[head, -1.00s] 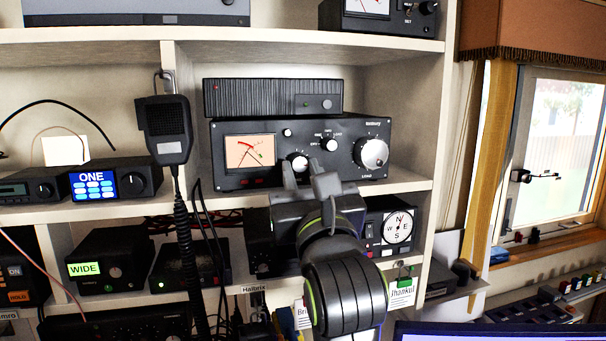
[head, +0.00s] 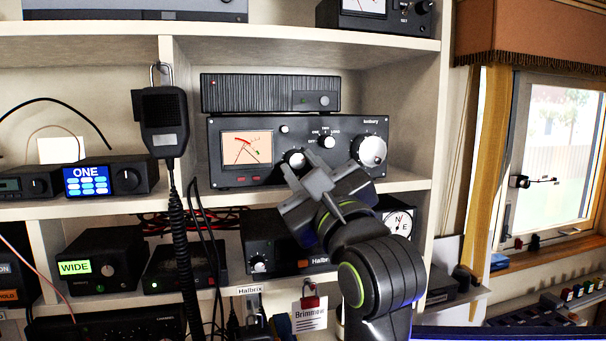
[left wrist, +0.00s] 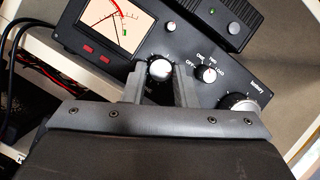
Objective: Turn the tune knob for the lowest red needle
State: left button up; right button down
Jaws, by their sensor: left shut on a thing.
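The black radio unit (head: 212,160) stands on the middle shelf. Its lit meter (head: 246,149) has a red scale and thin needles; the wrist view shows the meter (left wrist: 118,18) larger. In the wrist view the knob (left wrist: 160,69) lies between both fingertips. My left gripper (left wrist: 160,76) is shut on this knob, its body tilted in the head view (head: 304,171). My right gripper is out of view.
A small selector knob (head: 327,142) and a large silver knob (head: 369,151) are close by on the same panel. A hand microphone (head: 163,122) hangs to the left with its coiled cord.

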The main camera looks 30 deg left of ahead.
pick_arm(q)
jog(key=o, duration=1)
jog(key=shift+s+d+f+b, duration=0.2)
jog(key=shift+d+f+b, duration=0.1)
jog(key=shift+d+b, duration=0.05)
pick_arm(e)
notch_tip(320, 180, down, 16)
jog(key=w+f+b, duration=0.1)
jog(key=b, duration=1.5)
pick_arm(q)
jog(key=b+v, duration=0.6)
jog(key=v, duration=1)
jog(key=shift+d, duration=0.25)
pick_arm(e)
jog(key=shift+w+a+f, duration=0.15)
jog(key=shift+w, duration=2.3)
pick_arm(q)
jog(key=shift+s, duration=0.1)
